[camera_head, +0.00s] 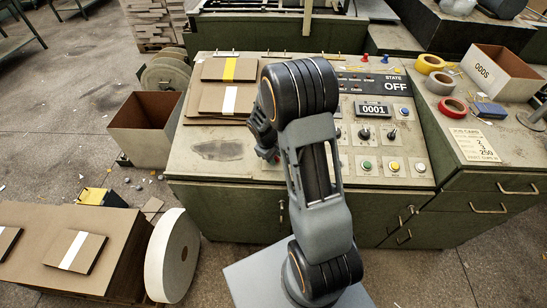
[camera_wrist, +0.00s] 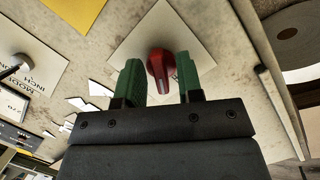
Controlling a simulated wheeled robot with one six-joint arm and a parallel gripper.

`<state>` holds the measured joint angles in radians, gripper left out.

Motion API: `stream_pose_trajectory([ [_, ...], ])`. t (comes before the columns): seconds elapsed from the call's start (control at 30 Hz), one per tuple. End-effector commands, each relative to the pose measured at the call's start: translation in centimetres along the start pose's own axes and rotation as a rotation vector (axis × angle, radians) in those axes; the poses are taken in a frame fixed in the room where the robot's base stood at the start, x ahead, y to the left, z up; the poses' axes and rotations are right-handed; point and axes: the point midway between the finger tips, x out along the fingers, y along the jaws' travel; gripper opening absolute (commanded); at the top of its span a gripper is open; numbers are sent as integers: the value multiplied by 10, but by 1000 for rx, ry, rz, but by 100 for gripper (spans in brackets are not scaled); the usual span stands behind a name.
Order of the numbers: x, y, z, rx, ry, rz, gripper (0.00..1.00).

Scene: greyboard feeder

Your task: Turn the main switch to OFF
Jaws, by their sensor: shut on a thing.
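The main switch is a red rotary knob (camera_wrist: 159,62) on a pale square plate (camera_wrist: 178,28) in the wrist view. My gripper (camera_wrist: 160,74) has its two green fingers on either side of the knob and is shut on it. The knob's light pointer mark tilts slightly right of straight down in the wrist view. A state display (camera_head: 397,87) on the panel reads OFF.
The green console (camera_head: 235,165) carries a counter (camera_head: 374,110) reading 0001, toggle switches and coloured buttons right of my arm. An ODDS box (camera_head: 500,72) and tape rolls (camera_head: 430,63) stand on the right bench.

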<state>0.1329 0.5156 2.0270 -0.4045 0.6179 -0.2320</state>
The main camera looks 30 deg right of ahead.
Motion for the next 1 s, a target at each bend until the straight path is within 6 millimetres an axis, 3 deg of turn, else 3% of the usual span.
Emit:
stream_pose_trajectory([
  [0.5,-1,1,-2,-416,6,110,10],
  [1.0,-2,2,-2,-585,6,155,10],
])
